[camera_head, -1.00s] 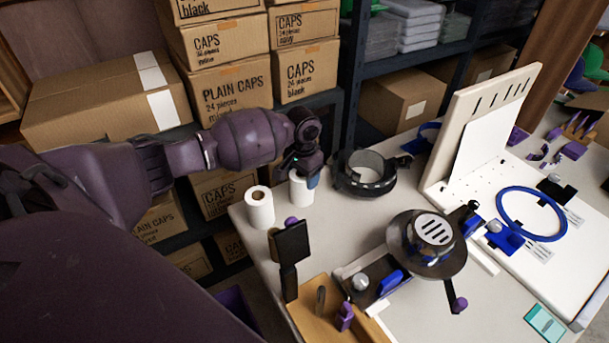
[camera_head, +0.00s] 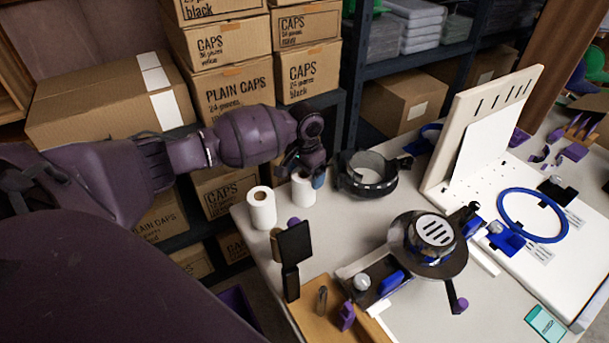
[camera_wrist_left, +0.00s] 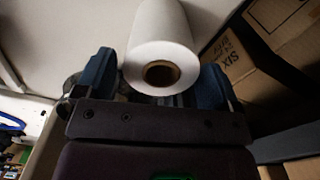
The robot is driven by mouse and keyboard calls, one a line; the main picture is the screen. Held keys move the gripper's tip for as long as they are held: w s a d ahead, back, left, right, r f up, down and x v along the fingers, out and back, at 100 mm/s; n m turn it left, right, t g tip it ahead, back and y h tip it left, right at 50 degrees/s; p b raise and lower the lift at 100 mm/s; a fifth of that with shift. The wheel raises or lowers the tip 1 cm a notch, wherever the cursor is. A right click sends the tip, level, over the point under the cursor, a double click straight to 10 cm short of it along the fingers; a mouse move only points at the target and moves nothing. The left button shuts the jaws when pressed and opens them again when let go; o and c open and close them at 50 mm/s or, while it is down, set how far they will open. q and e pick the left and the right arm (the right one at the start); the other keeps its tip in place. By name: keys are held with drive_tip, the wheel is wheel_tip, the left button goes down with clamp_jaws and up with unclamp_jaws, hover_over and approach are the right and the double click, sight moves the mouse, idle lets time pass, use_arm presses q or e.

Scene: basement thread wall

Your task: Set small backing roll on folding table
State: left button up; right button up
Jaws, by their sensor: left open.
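One roll (camera_head: 261,208) stands by the left edge. The other roll (camera_head: 302,190) stands just right of it, at my left gripper (camera_head: 314,178). My left gripper has blue fingertips and reaches down over the table, partly hiding this second roll. In the left wrist view, a white roll (camera_wrist_left: 162,35) with a brown core lies between the open, spread blue fingers (camera_wrist_left: 157,85). I cannot tell whether either finger touches it. My right gripper is not in view.
A black ring-shaped holder (camera_head: 366,172) stands right of the gripper. A cap press (camera_head: 428,243), a black paddle-like part (camera_head: 292,245) and a white upright board (camera_head: 485,130) also occupy the table. Cardboard boxes (camera_head: 235,92) on shelving stand behind the arm.

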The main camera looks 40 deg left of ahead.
use_arm(q)
wheel_tip(320, 180, up, 11)
drive_tip(key=p, duration=0.2)
idle(0.6)
